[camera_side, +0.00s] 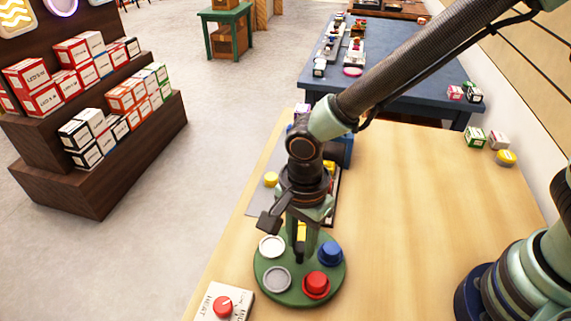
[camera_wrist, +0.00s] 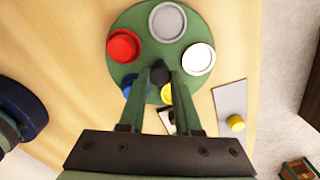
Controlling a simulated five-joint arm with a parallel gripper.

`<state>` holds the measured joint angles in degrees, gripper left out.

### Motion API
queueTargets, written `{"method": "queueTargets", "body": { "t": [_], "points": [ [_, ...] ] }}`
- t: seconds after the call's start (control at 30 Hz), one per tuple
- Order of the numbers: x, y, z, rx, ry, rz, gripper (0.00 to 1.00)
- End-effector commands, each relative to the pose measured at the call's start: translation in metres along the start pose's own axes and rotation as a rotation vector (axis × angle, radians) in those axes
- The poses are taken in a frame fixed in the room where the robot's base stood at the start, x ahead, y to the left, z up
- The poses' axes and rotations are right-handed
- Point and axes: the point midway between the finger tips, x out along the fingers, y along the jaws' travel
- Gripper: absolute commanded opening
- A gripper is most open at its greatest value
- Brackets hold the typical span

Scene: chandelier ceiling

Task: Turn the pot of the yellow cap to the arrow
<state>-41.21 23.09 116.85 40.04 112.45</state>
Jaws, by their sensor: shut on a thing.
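A green round turntable (camera_side: 292,290) stands on the wooden table and carries several coloured pots. My gripper (camera_side: 300,255) points down at its middle and is shut on a dark upright knob (camera_wrist: 160,73). The yellow pot (camera_wrist: 166,94) shows partly between my fingers in the wrist view, on the far side of the turntable in the side view. The blue pot (camera_side: 330,253), red pot (camera_side: 316,283), grey pot (camera_side: 276,279) and white pot (camera_side: 271,246) sit around the rim. A separate yellow cap (camera_side: 271,179) lies on a grey sheet (camera_wrist: 230,99). I cannot make out an arrow clearly.
Small boxes (camera_side: 474,137) and a yellow round item (camera_side: 507,158) lie at the far right. The table's right middle is clear.

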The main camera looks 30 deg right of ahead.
Motion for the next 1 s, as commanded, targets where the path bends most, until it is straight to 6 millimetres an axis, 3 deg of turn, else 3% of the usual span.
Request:
{"method": "queueTargets", "body": {
  "t": [0.9,0.93,1.0],
  "points": [
    [-0.0016,-0.0007,-0.001,0.095,0.0,0.0,0.0],
    [-0.0016,-0.0007,-0.0011,0.095,0.0,0.0,0.4],
    [-0.0015,-0.0006,-0.0009,0.095,0.0,0.0,0.62]
  ]
}}
